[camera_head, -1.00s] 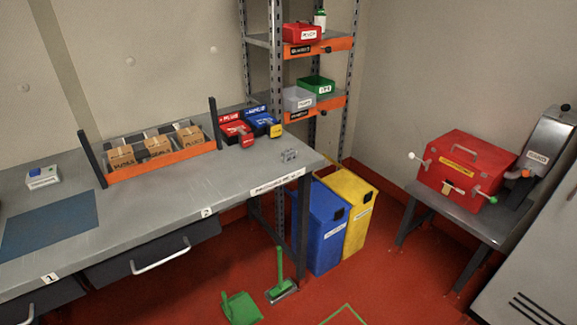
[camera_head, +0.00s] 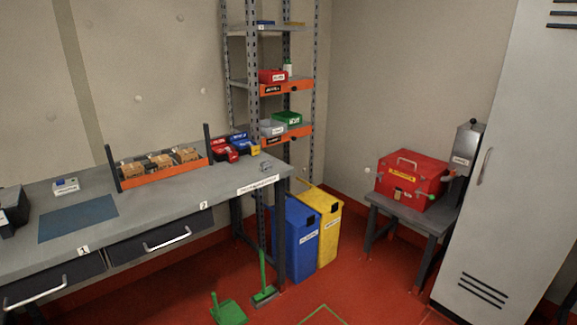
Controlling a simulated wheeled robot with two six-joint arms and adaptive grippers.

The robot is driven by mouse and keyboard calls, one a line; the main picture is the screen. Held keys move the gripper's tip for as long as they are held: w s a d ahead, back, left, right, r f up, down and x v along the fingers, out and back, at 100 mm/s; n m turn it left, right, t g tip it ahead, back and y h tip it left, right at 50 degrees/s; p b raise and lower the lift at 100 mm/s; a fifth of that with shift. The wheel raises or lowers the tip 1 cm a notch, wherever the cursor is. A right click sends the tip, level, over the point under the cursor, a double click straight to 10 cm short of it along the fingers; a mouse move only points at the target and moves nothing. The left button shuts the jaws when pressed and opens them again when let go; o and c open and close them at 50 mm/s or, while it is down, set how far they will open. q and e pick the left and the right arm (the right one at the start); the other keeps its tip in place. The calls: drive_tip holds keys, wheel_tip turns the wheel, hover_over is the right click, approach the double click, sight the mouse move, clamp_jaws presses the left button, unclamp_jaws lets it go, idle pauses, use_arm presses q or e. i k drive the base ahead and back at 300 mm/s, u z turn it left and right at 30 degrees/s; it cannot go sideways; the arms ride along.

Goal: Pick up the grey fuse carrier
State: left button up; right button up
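A small grey item (camera_head: 265,167), which looks like the grey fuse carrier, sits on the grey workbench (camera_head: 178,196) close to its right end. It is too small to make out in detail. Neither of my grippers shows in the head view.
An orange-fronted rack (camera_head: 166,174) of small boxes and red and blue bins (camera_head: 222,151) stand along the bench's back. Blue (camera_head: 300,240) and yellow (camera_head: 329,230) waste bins stand right of the bench. A green dustpan (camera_head: 229,313) and brush (camera_head: 263,290) are on the floor in front.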

sight(266, 165)
drive_tip(key=z, duration=0.7)
drive_tip(key=i, duration=0.9)
drive_tip(key=z, duration=0.8)
drive_tip(key=i, duration=1.1)
drive_tip(key=u, duration=0.4)
drive_tip(key=i, duration=0.95)
drive_tip(key=u, duration=0.7)
